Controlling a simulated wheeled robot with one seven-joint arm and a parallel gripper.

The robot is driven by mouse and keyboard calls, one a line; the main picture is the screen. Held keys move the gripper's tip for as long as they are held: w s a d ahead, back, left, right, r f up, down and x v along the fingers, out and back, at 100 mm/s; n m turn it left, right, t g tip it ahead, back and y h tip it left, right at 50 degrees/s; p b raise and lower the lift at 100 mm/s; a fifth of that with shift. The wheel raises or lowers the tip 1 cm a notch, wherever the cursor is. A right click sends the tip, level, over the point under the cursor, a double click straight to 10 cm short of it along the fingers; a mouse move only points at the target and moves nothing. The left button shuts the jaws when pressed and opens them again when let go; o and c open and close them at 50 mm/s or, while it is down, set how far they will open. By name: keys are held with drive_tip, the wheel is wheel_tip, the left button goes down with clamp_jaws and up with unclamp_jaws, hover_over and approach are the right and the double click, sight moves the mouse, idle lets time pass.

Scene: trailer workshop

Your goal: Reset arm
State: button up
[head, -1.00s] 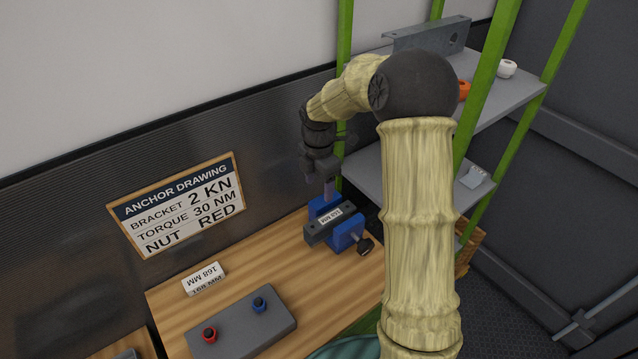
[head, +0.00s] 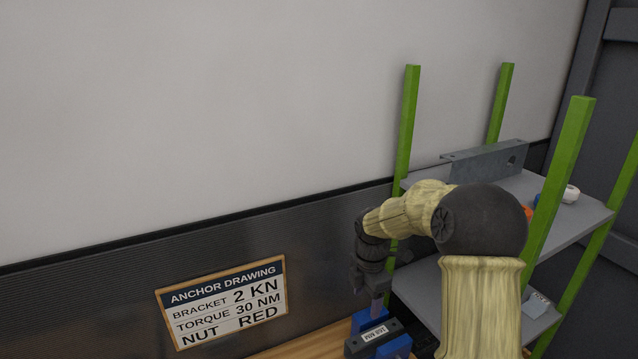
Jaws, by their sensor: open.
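My gripper (head: 371,282) hangs at the end of my bent arm, small and dark, just above the blue vise (head: 394,347). It is open. Part of an upright grey piece shows between my gripper and the vise; I cannot tell whether the two touch. The vise carries a dark block (head: 372,338) with a white "168 MM" label. The lower part of the vise is cut off by the picture's bottom edge.
A shelf rack with green posts (head: 407,130) stands behind and right of my arm. Its top shelf (head: 578,213) bears a grey metal bracket (head: 485,160) and a white item (head: 571,194). The anchor drawing sign (head: 222,302) hangs on the wall at left.

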drive_tip(key=s+r+m+t, duration=0.2)
drive_tip(key=s+m, duration=1.9)
drive_tip(key=m, duration=0.1)
drive_tip(key=shift+t, duration=0.3)
drive_tip(key=shift+d, duration=0.1)
drive_tip(key=c, duration=0.5)
drive_tip(key=shift+a, duration=0.45)
drive_tip(key=shift+c, duration=0.2)
